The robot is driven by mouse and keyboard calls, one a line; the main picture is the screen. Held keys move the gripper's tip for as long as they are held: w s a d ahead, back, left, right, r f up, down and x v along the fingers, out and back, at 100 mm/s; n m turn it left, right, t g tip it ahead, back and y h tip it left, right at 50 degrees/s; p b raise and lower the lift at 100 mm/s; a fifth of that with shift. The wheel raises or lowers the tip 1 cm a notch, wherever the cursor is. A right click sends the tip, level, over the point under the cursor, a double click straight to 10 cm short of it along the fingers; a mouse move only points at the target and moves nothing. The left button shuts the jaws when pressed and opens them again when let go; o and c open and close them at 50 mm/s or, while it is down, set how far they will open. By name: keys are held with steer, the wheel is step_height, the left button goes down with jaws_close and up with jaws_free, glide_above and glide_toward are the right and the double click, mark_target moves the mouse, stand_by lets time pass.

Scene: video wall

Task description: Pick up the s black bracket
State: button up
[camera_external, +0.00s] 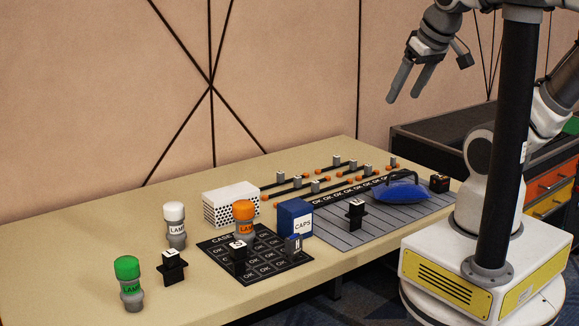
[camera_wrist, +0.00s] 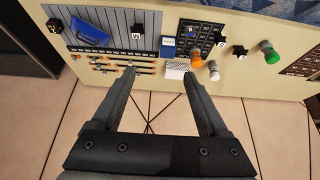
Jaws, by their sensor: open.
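The black bracket marked S (camera_external: 238,250) stands on the black mat of OK squares (camera_external: 276,266) at the front left of the table. In the wrist view a small black bracket (camera_wrist: 220,39) at the right side of that mat appears to be it, but its letter is too small to read. My gripper (camera_external: 402,97) is open and empty, high above the table's back right, well away from the bracket. In the wrist view the open fingers (camera_wrist: 159,74) point toward the table's back edge with nothing between them.
Another black bracket (camera_external: 173,267) stands left of the mat, and one more (camera_external: 356,212) on the grey slatted mat. Green (camera_external: 129,283), white (camera_external: 175,226) and orange (camera_external: 243,219) lamps, a blue CAPS box (camera_external: 295,220) and a white perforated box (camera_external: 231,205) stand nearby.

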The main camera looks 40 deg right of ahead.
mark_target(239, 257)
steer(key=w+a+f+y+b, duration=0.1)
steer(key=w+a+f+y, duration=0.1)
steer(key=w+a+f, duration=0.4)
steer(key=w+a+f+t+y+b, duration=0.1)
steer(key=a+f+b, duration=0.15)
steer(key=a, duration=0.65)
steer(key=w+a+f+y+b, duration=0.1)
steer(key=w+a+f+y, duration=0.1)
steer(key=w+a+f, duration=0.4)
steer(key=s+a+f+t+h+b, duration=0.2)
steer(key=s+a+f+t+h, duration=0.15)
steer(key=f, duration=0.45)
steer(key=s+a+f+t+h+b, duration=0.2)
steer(key=s+f+t, duration=0.15)
steer(key=f, duration=0.55)
steer(key=shift+y, duration=0.25)
steer(key=x, duration=0.4)
steer(key=b+x, duration=0.1)
steer(key=x, duration=0.3)
steer(key=b+x, duration=0.1)
steer(key=x, duration=0.3)
steer(key=shift+w+d+r, duration=0.15)
steer(key=shift+w+r, duration=0.05)
steer(key=shift+w, duration=0.15)
steer(key=b+x, duration=0.1)
steer(key=x, duration=0.4)
steer(key=shift+f, duration=0.2)
jaws_close()
